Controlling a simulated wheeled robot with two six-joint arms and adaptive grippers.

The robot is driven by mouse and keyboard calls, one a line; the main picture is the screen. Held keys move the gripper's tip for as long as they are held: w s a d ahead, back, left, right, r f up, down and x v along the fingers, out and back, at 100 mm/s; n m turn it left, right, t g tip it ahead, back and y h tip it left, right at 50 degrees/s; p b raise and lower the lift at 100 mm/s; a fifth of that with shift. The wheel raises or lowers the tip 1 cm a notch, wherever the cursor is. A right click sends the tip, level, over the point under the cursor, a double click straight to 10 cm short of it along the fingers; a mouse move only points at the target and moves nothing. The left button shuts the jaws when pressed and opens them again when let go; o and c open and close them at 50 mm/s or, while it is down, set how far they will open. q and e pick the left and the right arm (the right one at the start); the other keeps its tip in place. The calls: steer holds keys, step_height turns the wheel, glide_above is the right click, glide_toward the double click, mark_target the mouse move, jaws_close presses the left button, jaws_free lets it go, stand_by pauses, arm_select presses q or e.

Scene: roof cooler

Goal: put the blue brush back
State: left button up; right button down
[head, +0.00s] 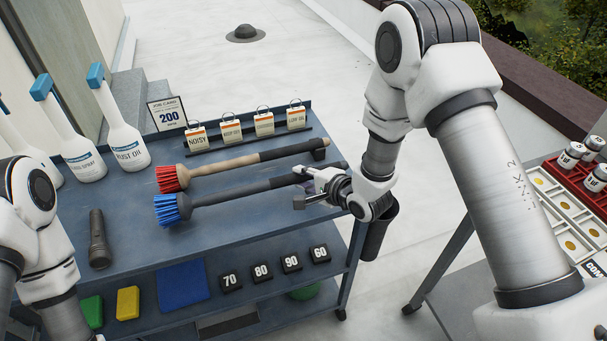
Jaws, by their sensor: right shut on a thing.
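The blue brush (222,198) is at the front of the cart's top shelf, its blue bristles (172,208) to the left and its handle running right to my right gripper. My right gripper (308,187) is shut on the handle near its right end. I cannot tell whether the brush touches the shelf. A red-bristled brush (229,165) lies just behind, roughly parallel, its handle end at a dark holder (319,150). My left arm shows at the left edge, but its gripper is out of view.
White spray bottles (122,138), a flashlight (98,240) and a row of tags (232,132) share the top shelf (240,238). The lower shelf holds numbered black blocks (262,272) and a blue cloth (182,285). A dark bin (377,235) hangs at the right. A table with a red rack (580,183) stands far right.

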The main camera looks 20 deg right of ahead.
steer(key=shift+f, duration=0.85)
steer(key=c, duration=0.8)
jaws_free()
steer(key=shift+c, duration=0.2)
